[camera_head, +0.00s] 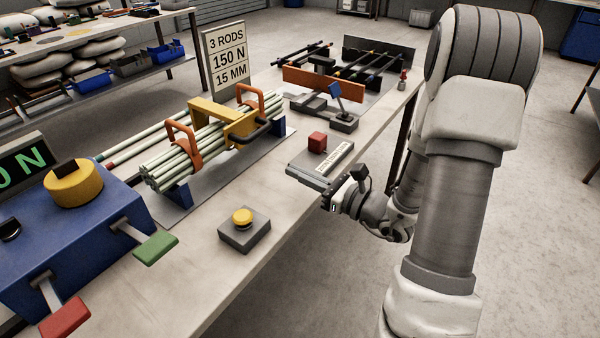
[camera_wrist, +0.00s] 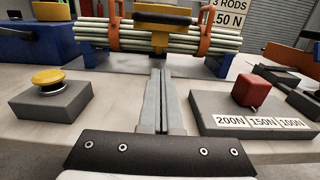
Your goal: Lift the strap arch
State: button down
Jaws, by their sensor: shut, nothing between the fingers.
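A bundle of pale green rods (camera_head: 165,172) lies in blue cradles on the table. Two orange strap arches wrap it, a near one (camera_head: 184,140) and a far one (camera_head: 259,97). In the wrist view they stand left (camera_wrist: 112,30) and right (camera_wrist: 205,30). A yellow bracket (camera_head: 222,124) with a black handle (camera_head: 262,130) spans the bundle between them. My gripper (camera_wrist: 160,72) is shut and empty, its fingers pointing toward the bundle's middle, apart from the straps. In the head view my gripper (camera_head: 332,203) is low by the table's front edge.
A yellow button on a grey box (camera_wrist: 48,80) stands left of my fingers. A grey block with a red cube (camera_wrist: 250,92) and force labels stands right. A blue machine (camera_head: 75,240) with green and red paddles is at left. A rod rack (camera_head: 340,85) is behind.

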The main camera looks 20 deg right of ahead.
jog(key=b+x, duration=0.1)
jog(key=x, duration=0.5)
jog(key=shift+a+f, duration=0.1)
jog(key=r, duration=0.2)
jog(key=w+r, duration=0.1)
jog(key=shift+a, duration=0.3)
jog(key=shift+w+a+r, duration=0.1)
jog(key=shift+w+r, duration=0.05)
jog(key=shift+r, duration=0.45)
